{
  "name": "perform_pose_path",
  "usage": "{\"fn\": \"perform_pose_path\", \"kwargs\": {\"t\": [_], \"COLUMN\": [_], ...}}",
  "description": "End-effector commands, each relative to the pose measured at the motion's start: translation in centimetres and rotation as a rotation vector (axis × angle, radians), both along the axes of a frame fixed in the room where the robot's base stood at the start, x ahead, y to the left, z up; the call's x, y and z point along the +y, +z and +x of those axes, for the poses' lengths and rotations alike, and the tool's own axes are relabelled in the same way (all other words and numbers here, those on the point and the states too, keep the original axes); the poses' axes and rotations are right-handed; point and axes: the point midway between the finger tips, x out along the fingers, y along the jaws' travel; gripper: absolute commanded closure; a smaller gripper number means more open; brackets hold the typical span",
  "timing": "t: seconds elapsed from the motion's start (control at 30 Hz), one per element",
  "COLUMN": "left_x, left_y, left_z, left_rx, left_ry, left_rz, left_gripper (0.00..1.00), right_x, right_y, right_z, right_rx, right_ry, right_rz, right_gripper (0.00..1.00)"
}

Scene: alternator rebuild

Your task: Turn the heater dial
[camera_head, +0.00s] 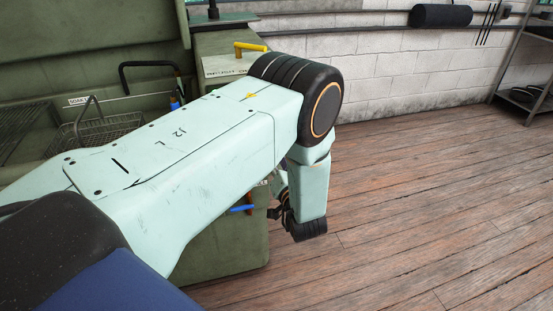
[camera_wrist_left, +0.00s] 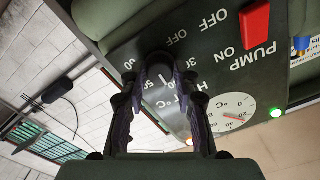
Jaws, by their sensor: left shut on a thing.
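The heater dial (camera_wrist_left: 159,70) is a dark round knob with a white pointer line, on a dark panel (camera_wrist_left: 205,62) with numbers printed around the dial. In the left wrist view my left gripper (camera_wrist_left: 161,82) has one finger on each side of the dial and is shut on it. In the head view my left gripper (camera_head: 279,199) is low at the front of the green washer cabinet (camera_head: 232,240), partly hidden behind my forearm. The dial is hidden there. My right gripper is not in view.
A red pump switch (camera_wrist_left: 255,27) and a round temperature gauge (camera_wrist_left: 232,112) sit near the dial. In the head view, a wire basket (camera_head: 100,129) and yellow handle (camera_head: 250,46) are nearby. The wooden floor (camera_head: 430,200) at right is clear.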

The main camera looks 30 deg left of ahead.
Motion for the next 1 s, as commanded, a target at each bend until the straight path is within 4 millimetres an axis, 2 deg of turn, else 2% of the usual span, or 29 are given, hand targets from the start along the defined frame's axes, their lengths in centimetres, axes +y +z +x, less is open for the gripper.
{"fn": "perform_pose_path", "kwargs": {"t": [0.33,0.37,0.63,1.0], "left_x": [0.02,0.02,0.02,-0.54], "left_y": [0.07,0.07,0.04,0.00], "left_z": [0.04,0.04,0.02,-0.34], "left_rx": [0.000,0.000,0.000,0.001], "left_ry": [0.000,0.000,0.000,-0.002], "left_rz": [0.002,0.002,0.002,0.001], "left_gripper": [1.00,0.69,0.46,0.46], "right_x": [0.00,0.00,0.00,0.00], "right_y": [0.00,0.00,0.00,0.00], "right_z": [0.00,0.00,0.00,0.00], "right_rx": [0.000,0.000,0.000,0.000], "right_ry": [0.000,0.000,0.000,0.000], "right_rz": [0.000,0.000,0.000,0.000], "right_gripper": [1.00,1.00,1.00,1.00]}}
